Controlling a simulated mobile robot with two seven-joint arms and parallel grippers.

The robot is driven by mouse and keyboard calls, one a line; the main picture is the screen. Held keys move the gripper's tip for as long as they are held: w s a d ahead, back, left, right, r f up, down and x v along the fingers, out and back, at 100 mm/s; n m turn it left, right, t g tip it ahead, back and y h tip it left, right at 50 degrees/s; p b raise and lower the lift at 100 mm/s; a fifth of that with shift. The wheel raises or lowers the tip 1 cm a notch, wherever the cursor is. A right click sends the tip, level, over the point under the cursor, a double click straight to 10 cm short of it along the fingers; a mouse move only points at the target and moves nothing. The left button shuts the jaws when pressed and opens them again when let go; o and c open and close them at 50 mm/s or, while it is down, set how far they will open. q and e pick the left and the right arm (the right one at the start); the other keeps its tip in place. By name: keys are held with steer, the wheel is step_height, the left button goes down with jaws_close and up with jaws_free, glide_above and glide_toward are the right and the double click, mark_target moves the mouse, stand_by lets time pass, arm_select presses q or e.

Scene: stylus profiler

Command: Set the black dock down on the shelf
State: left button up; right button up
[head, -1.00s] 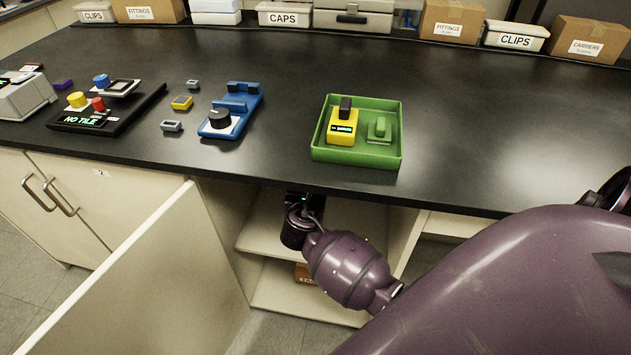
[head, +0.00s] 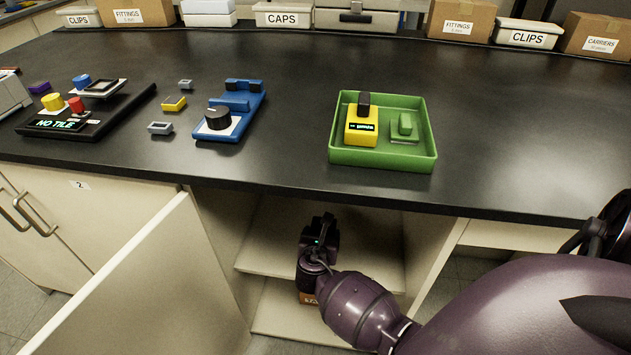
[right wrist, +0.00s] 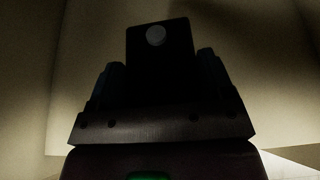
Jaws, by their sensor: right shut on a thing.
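The black dock (right wrist: 160,70) is a dark upright block with a pale round spot near its top in the right wrist view. My right gripper (head: 321,230) is shut on it, with a finger on either side. In the head view the gripper reaches into the open cupboard under the bench, above the shelf (head: 372,266). The dock is hard to tell from the dark gripper there. I cannot tell whether its underside touches the shelf. My left gripper is not in view.
An open cupboard door (head: 135,285) stands to the left of the opening. The black benchtop (head: 280,75) overhangs it. A green tray (head: 380,158) sits near the bench edge. A brown box (head: 308,297) is partly hidden on the lower level. The shelf's right part looks clear.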

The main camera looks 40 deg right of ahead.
steer(key=shift+f, duration=0.75)
step_height(320, 180, down, 3)
steer(key=shift+s+r+b, duration=0.1)
steer(key=shift+r+b, duration=0.1)
steer(key=shift+b, duration=0.65)
steer(key=shift+f, duration=0.6)
steer(key=shift+r, duration=0.25)
steer(key=shift+f, duration=0.15)
steer(key=o, duration=1.5)
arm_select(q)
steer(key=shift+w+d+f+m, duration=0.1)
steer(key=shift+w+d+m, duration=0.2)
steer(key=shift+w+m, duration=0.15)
